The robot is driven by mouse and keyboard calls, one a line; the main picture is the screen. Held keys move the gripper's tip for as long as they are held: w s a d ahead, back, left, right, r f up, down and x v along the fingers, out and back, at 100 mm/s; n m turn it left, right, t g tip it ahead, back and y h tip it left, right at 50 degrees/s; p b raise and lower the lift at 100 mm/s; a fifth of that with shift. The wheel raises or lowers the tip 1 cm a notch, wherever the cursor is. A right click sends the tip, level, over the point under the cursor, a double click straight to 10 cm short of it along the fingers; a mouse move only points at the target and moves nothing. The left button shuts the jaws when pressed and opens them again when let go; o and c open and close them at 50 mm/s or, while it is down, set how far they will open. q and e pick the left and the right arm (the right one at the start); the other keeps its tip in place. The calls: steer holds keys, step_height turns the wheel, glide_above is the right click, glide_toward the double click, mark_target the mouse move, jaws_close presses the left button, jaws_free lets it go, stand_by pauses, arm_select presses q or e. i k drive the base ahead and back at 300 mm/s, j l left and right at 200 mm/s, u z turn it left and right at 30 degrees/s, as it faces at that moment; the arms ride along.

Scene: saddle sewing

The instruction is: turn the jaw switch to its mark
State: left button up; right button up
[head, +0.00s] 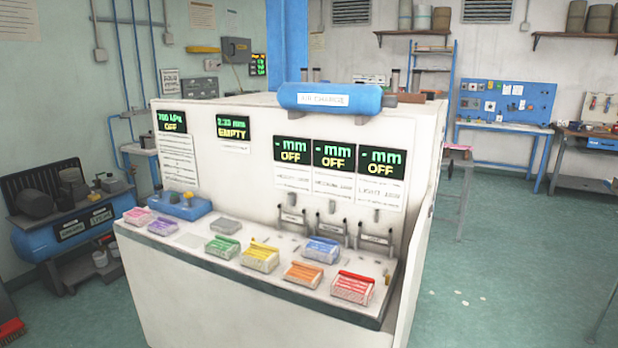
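Neither of my grippers shows in the head view. A white console (190,285) stands in the middle, with a sloped front shelf and an upright back panel. I cannot tell which part is the jaw switch; no switch or mark is clear at this size. Three dark displays reading "- mm OFF" (334,155) sit on the right of the panel, with small grey fittings (376,215) and metal brackets (375,240) below. A display reading "2.33 mm EMPTY" (233,127) and one reading "700 kPa OFF" (171,121) are further left.
Several coloured blocks, including a red one (353,287) and a blue one (322,250), lie along the shelf. A blue device (182,204) sits at its left. A blue cylinder (330,97) tops the panel. A blue compressor (60,238) stands left. Green floor (490,270) is open at right.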

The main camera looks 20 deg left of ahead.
mark_target(158, 187)
steer(key=u, duration=1.55)
steer(key=i+z, duration=0.15)
steer(key=z, duration=0.45)
steer(key=i+j+z, duration=0.3)
steer(key=j, duration=0.35)
steer(key=i+j+z, duration=0.15)
steer(key=i+j, duration=0.15)
steer(key=i+j+z, duration=0.15)
steer(key=j, duration=0.25)
steer(key=i+j+z, duration=0.15)
steer(key=j, duration=0.25)
